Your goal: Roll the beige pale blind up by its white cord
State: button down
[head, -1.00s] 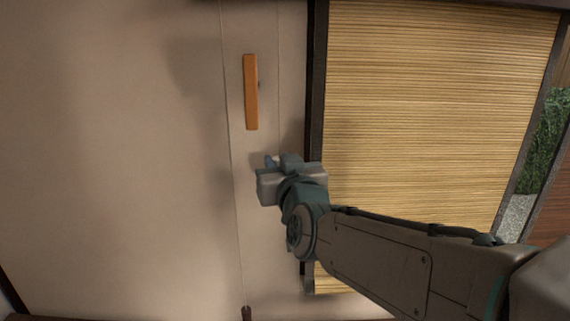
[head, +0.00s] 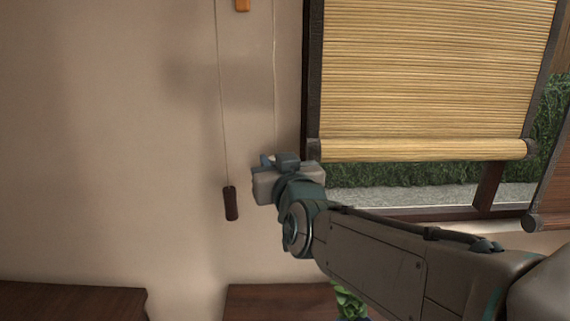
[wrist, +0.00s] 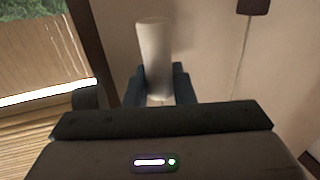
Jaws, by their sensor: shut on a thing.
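The beige blind (head: 425,70) hangs over the window in the head view. Its lower edge is a roll (head: 430,150), with open window below it. The white cord (head: 275,80) runs down the wall left of the window frame to my gripper (head: 277,161). In the wrist view my gripper (wrist: 160,97) is shut on the pale cylindrical pull (wrist: 153,55) at the cord's end. The lower part of the pull is between the fingers. In the head view the pull is mostly hidden by my gripper.
A second cord with a dark brown pull (head: 231,203) hangs left of my gripper, apart from it. An orange piece (head: 242,4) is on the wall above. Another, darker blind (head: 545,195) is at the right edge. Dark wooden furniture (head: 290,300) and a green plant (head: 350,300) are below.

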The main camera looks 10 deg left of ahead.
notch_tip(320, 180, down, 26)
jog(key=b, duration=2.3)
jog(key=shift+f+b, duration=0.2)
jog(key=shift+b, duration=0.2)
jog(key=shift+f, duration=0.1)
jog(key=c, duration=1.3)
grip_release()
jog(key=shift+o, duration=0.2)
jog(key=shift+r, duration=0.2)
jog(key=d+r+p, duration=0.5)
jog(key=d+r, duration=0.5)
jog(key=d, duration=0.1)
jog(key=shift+d+r+p, duration=0.3)
jog(key=shift+r+p, duration=0.05)
jog(key=shift+r, duration=0.05)
jog(key=shift+s, duration=0.1)
